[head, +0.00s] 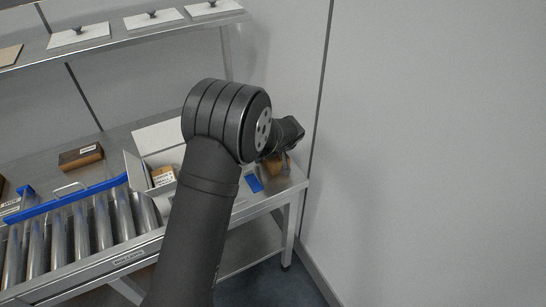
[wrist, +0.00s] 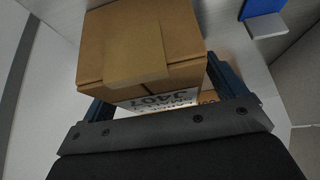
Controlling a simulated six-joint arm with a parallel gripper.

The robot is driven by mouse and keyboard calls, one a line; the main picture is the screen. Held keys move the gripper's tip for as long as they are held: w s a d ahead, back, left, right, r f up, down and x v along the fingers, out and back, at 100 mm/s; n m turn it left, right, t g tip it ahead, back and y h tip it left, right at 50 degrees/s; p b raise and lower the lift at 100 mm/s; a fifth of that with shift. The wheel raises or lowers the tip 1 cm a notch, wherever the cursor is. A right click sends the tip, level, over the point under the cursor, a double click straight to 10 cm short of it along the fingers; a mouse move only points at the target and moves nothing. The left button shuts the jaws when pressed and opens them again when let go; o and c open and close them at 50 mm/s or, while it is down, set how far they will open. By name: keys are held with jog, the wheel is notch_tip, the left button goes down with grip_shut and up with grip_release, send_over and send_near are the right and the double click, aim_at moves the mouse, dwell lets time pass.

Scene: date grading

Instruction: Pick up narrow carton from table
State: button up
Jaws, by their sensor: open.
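A brown carton (wrist: 155,45) with a tape strip and a white printed label fills the upper middle of the wrist view. In the head view a small part of a brown carton (head: 284,165) shows below my wrist at the table's right end. My gripper (wrist: 160,82) is open, with one finger on each side of the carton's near part. I cannot tell whether the fingers touch it. In the head view my arm hides most of the gripper and carton. A sliver of another brown surface (wrist: 208,97) shows beside the label.
A blue item (head: 254,184) lies on the table beside the carton. An open white box (head: 134,170) holds a small carton (head: 162,176). A roller conveyor (head: 85,235) with a blue rail runs left. A brown box (head: 80,157) lies behind it. A wall stands close on the right.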

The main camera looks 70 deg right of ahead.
jog(key=shift+f, duration=0.2)
dwell(0.4)
jog(key=c, duration=1.2)
